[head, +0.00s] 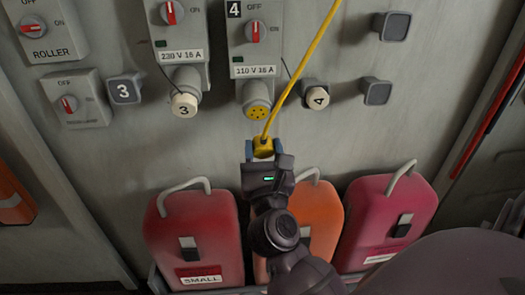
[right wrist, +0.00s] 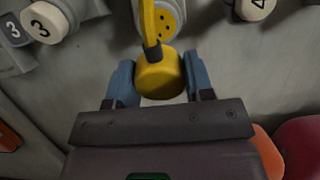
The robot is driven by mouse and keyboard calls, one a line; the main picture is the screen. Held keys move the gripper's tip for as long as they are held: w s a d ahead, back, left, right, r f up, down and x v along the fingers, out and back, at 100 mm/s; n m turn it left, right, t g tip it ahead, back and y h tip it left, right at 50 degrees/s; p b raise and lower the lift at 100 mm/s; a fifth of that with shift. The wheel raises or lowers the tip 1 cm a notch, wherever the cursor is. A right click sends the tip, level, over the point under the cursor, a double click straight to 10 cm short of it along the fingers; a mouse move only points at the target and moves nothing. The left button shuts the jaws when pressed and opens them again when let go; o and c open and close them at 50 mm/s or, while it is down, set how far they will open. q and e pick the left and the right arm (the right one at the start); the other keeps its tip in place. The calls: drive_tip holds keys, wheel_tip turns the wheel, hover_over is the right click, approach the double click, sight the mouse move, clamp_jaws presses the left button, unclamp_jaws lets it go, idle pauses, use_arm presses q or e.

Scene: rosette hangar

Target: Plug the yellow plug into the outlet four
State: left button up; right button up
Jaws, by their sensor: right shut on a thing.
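The yellow plug (head: 263,143) with its yellow cord (head: 299,70) is between the fingers of my right gripper (head: 263,158). In the right wrist view the plug (right wrist: 160,76) sits between the two blue fingers of the gripper (right wrist: 160,85). Outlet four (head: 257,100) has a yellow face with dark holes, under the box marked 4 and 110 V 16 A. Its face also shows in the right wrist view (right wrist: 165,20). The plug is just below the outlet in the head view; I cannot tell the gap in depth. My left gripper is not in view.
A cap marked 4 (head: 316,97) hangs on a cord right of outlet four. A cap marked 3 (head: 184,105) covers the outlet to the left. Red (head: 195,235), orange (head: 312,215) and crimson (head: 388,220) cases stand below, near my right arm.

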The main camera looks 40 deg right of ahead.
sight(258, 113)
drive_tip(key=shift+w+d+r+p, duration=0.2)
drive_tip(key=shift+w+r+p, duration=0.2)
drive_tip(key=shift+w, duration=0.2)
use_arm(q)
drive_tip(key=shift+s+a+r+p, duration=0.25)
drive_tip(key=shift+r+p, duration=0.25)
drive_tip(key=shift+p, duration=0.2)
use_arm(e)
drive_tip(key=x, duration=0.4)
drive_tip(key=shift+w, duration=0.1)
drive_tip(key=shift+d, duration=0.1)
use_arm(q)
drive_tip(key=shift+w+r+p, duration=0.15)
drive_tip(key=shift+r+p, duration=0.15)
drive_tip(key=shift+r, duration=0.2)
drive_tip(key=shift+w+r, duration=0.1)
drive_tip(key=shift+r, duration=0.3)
use_arm(e)
drive_tip(key=shift+w+d+r, duration=0.2)
drive_tip(key=shift+w+d, duration=0.05)
drive_tip(key=shift+w, duration=0.25)
drive_tip(key=o, duration=1.3)
drive_tip(key=shift+c, duration=0.2)
